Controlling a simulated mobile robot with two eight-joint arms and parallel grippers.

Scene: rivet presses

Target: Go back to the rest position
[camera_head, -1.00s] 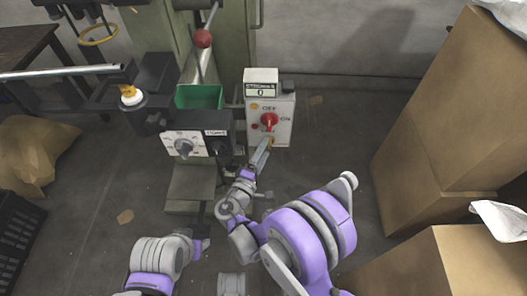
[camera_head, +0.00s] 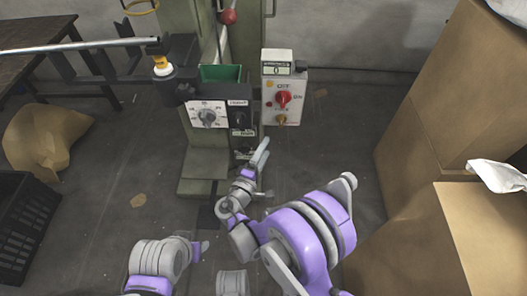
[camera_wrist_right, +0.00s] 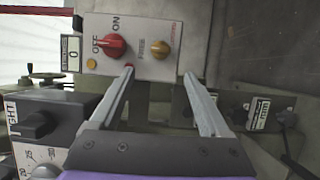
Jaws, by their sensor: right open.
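My right gripper (camera_head: 262,155) is in the middle of the head view, below the white switch box, and holds nothing. In the right wrist view its two fingers (camera_wrist_right: 160,80) stand wide apart with nothing between them. The switch box (camera_head: 283,88) carries a red knob (camera_head: 283,98), a yellow knob and a small display reading 0. In the right wrist view the box (camera_wrist_right: 145,65) lies just beyond the fingertips, and I see its red knob (camera_wrist_right: 112,46) clear of them. Part of my left arm shows at the bottom of the head view; its fingers are not clear.
The green press (camera_head: 205,160) with a dial box (camera_head: 210,116) and green bin (camera_head: 220,73) stands left of my right gripper. Cardboard boxes (camera_head: 440,130) fill the right side. A black crate (camera_head: 28,225) and a brown sack (camera_head: 45,140) are at left.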

